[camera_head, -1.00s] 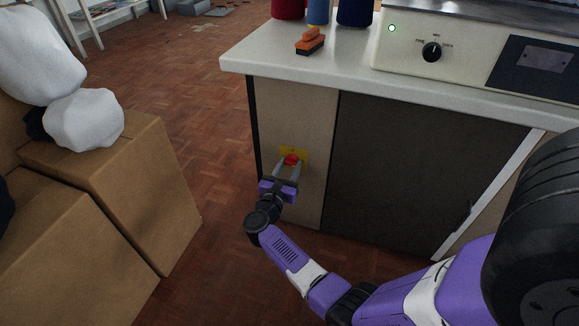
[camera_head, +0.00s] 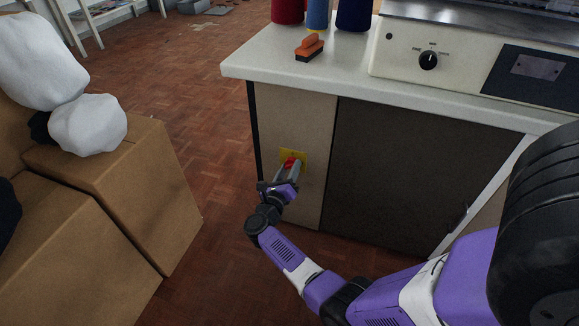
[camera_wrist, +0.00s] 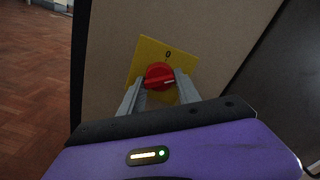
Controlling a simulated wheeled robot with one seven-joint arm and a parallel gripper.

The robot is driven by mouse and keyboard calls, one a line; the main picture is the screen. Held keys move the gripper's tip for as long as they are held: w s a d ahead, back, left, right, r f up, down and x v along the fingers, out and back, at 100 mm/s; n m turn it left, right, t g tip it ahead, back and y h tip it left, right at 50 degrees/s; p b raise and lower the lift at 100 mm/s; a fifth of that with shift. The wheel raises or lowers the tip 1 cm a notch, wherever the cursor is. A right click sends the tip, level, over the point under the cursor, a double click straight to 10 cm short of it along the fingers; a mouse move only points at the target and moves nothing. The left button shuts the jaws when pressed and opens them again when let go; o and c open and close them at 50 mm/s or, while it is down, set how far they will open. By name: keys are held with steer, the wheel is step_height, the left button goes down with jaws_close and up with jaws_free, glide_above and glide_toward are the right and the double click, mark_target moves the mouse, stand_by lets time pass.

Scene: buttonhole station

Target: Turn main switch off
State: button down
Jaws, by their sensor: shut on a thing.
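The main switch is a red rotary knob (camera_wrist: 160,76) on a yellow plate (camera_wrist: 148,52) marked "0", fixed to the beige side panel of the cabinet. In the wrist view the knob's grip bar lies roughly crosswise, its white mark toward the right. My gripper (camera_wrist: 159,86) is shut on the knob, one finger on each side of it. In the head view the gripper (camera_head: 289,170) covers part of the knob, and the yellow plate (camera_head: 299,155) shows around it. The indicator lamp (camera_head: 389,36) on the machine's panel is dark.
The white counter (camera_head: 262,68) above the switch carries an orange-and-black brush (camera_head: 309,48), spools and the machine with a black dial (camera_head: 428,60). Cardboard boxes (camera_head: 150,195) with white sacks stand at the left. Bare wooden floor lies between the boxes and the cabinet.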

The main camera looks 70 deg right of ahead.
steer(key=n+p, duration=0.2)
steer(key=n, duration=0.3)
steer(key=shift+r+n, duration=0.15)
steer(key=shift+n, duration=0.15)
steer(key=n+p, duration=0.2)
steer(key=n, duration=0.3)
steer(key=shift+n, duration=0.4)
steer(key=c, duration=0.9)
jaws_free()
